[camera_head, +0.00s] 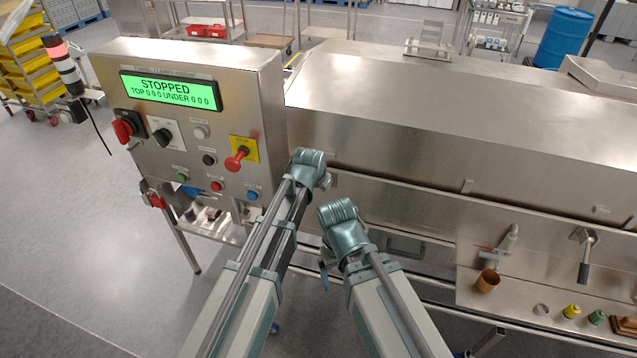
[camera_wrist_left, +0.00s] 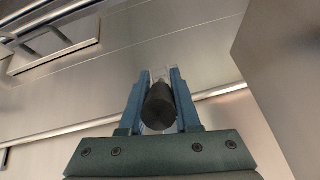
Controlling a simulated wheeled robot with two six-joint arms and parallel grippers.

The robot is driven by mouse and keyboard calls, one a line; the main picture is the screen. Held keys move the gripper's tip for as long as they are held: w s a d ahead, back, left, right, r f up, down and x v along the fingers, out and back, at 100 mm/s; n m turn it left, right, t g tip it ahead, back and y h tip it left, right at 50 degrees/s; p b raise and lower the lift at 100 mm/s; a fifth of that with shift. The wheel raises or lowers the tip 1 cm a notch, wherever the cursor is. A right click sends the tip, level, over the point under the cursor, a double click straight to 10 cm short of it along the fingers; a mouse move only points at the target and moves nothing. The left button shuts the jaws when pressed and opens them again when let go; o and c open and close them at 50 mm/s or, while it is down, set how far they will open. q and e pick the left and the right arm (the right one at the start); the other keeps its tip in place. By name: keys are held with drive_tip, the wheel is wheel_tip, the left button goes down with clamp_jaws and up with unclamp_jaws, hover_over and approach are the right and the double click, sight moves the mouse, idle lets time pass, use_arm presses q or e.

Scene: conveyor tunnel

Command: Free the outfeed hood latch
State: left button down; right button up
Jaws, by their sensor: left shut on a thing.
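My left gripper (camera_head: 325,180) is at the near side of the steel hood (camera_head: 440,105), just right of the control box; its wrist mostly covers the fingers there. A black-handled lever (camera_head: 584,260) hangs on the side panel further right.
The control box (camera_head: 190,110) stands close left; its green display (camera_head: 170,90) reads STOPPED. A red-headed knob (camera_head: 236,160) sticks out of its face. Open floor lies to the left.

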use_arm(q)
drive_tip(key=shift+w, duration=0.1)
idle(0.4)
drive_tip(key=c, duration=0.6)
unclamp_jaws()
drive_tip(key=p+v, duration=0.6)
drive_tip(key=v, duration=0.1)
drive_tip(key=shift+r+p, duration=0.3)
drive_tip(key=shift+f, duration=0.1)
